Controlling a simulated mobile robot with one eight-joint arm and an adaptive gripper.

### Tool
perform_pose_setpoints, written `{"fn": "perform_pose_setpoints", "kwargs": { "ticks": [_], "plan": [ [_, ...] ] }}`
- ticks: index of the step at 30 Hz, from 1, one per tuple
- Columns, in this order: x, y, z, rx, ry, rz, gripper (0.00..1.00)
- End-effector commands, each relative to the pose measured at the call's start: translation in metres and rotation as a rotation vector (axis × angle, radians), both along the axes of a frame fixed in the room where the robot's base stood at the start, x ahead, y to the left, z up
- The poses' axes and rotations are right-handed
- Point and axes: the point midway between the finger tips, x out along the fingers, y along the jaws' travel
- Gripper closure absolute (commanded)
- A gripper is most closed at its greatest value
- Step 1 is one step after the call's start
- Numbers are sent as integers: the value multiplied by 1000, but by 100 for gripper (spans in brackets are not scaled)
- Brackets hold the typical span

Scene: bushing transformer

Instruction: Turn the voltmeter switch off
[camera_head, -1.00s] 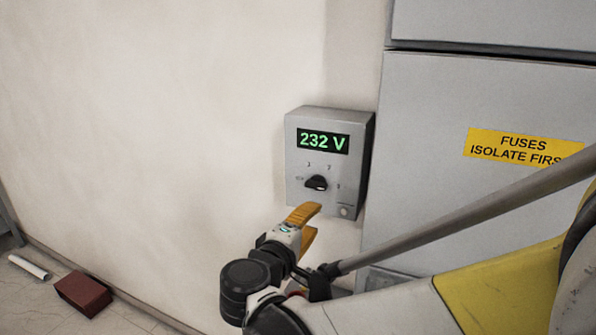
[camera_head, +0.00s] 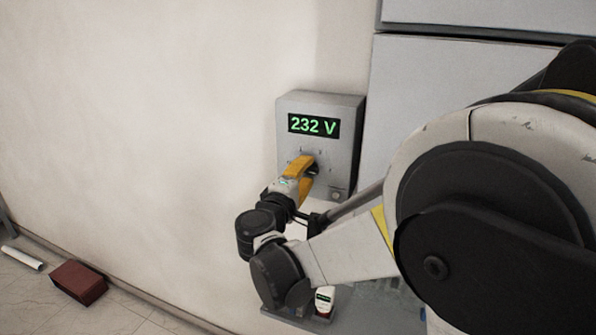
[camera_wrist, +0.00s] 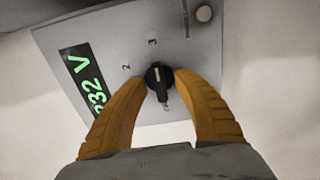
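The voltmeter box (camera_head: 345,117) is a grey wall-mounted housing with a green display reading 232 V. In the wrist view its face (camera_wrist: 110,40) is tilted. The black rotary switch (camera_wrist: 158,78) sits between my yellow fingertips, with positions 2 and 3 legible nearby. Another label beside it is partly covered by my left finger. My gripper (camera_wrist: 165,82) is open around the switch, with a gap visible at least on the right; contact on the left is unclear. In the head view my gripper (camera_head: 305,165) covers most of the switch.
A grey cabinet (camera_head: 420,60) stands right of the box, partly behind my arm. A small white device with a screen (camera_head: 325,298) is below. A dark red block (camera_head: 78,282) and a white tube (camera_head: 22,258) lie on the floor at left. The wall at left is bare.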

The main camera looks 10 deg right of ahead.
Motion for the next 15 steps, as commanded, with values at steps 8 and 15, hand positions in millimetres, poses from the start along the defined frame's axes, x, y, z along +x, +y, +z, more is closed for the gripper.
{"fn": "perform_pose_setpoints", "kwargs": {
  "ticks": [8, 15],
  "plan": [
    [0, 0, 0, 0, 0, 0, 78],
    [0, 0, 0, 0, 0, 0, 100]
  ]
}}
